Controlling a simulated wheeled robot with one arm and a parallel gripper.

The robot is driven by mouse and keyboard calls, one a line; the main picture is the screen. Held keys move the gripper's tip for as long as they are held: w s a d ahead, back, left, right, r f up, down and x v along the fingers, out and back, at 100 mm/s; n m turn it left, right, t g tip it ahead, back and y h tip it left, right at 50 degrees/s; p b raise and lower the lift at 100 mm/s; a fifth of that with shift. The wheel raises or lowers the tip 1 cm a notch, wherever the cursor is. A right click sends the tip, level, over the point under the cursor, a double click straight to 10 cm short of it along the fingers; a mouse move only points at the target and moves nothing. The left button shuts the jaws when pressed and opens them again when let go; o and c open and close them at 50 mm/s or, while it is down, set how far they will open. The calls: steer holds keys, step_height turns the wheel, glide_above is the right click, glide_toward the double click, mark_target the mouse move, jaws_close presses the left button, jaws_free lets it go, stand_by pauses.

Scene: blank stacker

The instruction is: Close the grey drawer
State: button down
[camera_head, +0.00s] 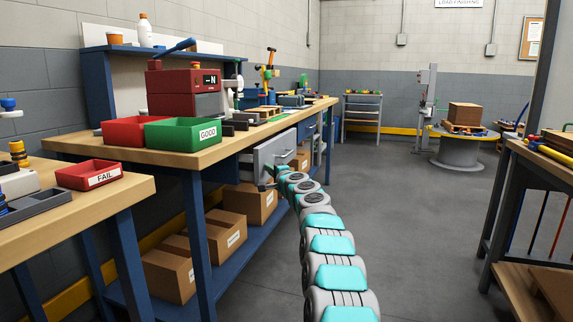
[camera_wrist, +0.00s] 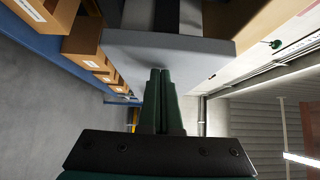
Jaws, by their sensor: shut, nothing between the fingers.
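The grey drawer (camera_head: 273,148) sticks out from under the top of the wooden workbench in the head view, so it stands open. Its flat grey front (camera_wrist: 205,62) fills the upper middle of the wrist view, with the dark inside of the drawer behind its edge. My gripper (camera_head: 268,170) is at the drawer's lower front in the head view. In the wrist view the dark green fingers of my gripper (camera_wrist: 160,72) are together, empty, and point at the drawer front. They are at or very close to it; contact cannot be told.
The blue-legged workbench (camera_head: 200,157) carries a green bin (camera_head: 183,135), a red bin (camera_head: 130,131) and a red machine (camera_head: 183,92). Cardboard boxes (camera_head: 250,203) stand on its lower shelf. The floor (camera_head: 420,210) right of my arm is clear up to another bench (camera_head: 540,155).

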mark_target(254, 170)
steer(key=a+p, duration=0.1)
steer(key=a, duration=0.1)
steer(key=w+a+p, duration=0.1)
steer(key=p, duration=0.1)
steer(key=w+a+p, duration=0.1)
steer(key=a+p, duration=0.1)
steer(key=shift+a+r, duration=0.2)
steer(key=shift+a, duration=0.5)
steer(key=shift+a+f, duration=0.15)
steer(key=shift+f, duration=0.1)
